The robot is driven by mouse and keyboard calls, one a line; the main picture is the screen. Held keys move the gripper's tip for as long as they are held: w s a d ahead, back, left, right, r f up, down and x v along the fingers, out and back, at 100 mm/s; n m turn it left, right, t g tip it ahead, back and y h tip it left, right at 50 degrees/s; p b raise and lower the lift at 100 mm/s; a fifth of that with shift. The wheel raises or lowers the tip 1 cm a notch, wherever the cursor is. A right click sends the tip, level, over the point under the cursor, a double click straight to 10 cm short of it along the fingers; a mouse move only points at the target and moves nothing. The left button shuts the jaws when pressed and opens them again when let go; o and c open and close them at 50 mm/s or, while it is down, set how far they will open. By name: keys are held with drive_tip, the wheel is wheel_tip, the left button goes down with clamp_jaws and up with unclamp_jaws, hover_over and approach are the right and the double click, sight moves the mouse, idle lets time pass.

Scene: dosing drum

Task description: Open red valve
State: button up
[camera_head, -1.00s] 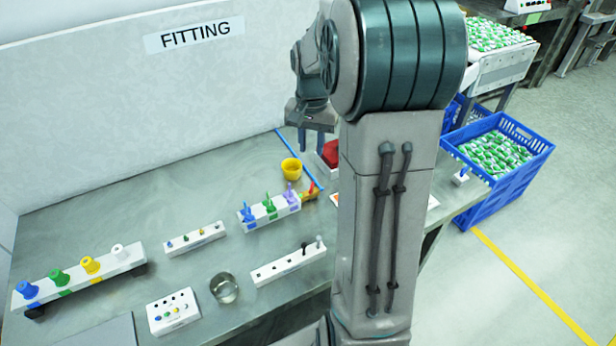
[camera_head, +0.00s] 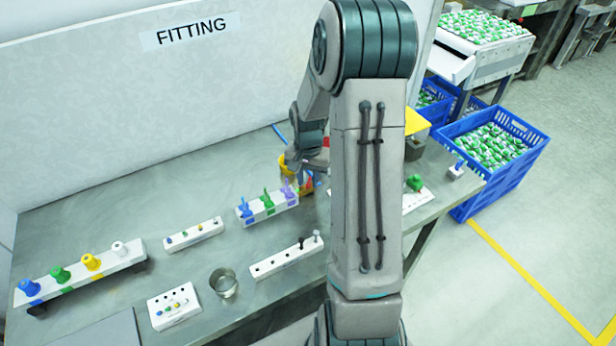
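A white valve block (camera_head: 265,216) stands on the bench with blue, green and purple upright handles. The red valve (camera_head: 307,187), on an orange base, is at the block's right end and is partly covered by my gripper. My gripper (camera_head: 294,180) points down beside the red valve and the purple handle (camera_head: 287,189). Its fingers are small and overlap the valve area, so I cannot tell whether they touch the valve or are open or shut.
A yellow cup (camera_head: 284,160) is close behind my gripper, partly hidden. A rail with several coloured knobs (camera_head: 118,258), a metal cup (camera_head: 223,283) and small peg blocks (camera_head: 193,234) stand to the left. Blue crates (camera_head: 507,187) are at the right. My arm hides the bench's middle right.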

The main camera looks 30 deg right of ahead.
clamp_jaws()
drive_tip(key=shift+m+b, duration=0.3)
drive_tip(key=m+b, duration=0.2)
drive_tip(key=m, duration=0.1)
drive_tip(key=shift+w, duration=0.1)
drive_tip(key=shift+w+m+b, duration=0.1)
drive_tip(key=shift+m+b, duration=0.2)
drive_tip(key=shift+m, duration=2.4)
drive_tip(key=shift+r, duration=0.1)
unclamp_jaws()
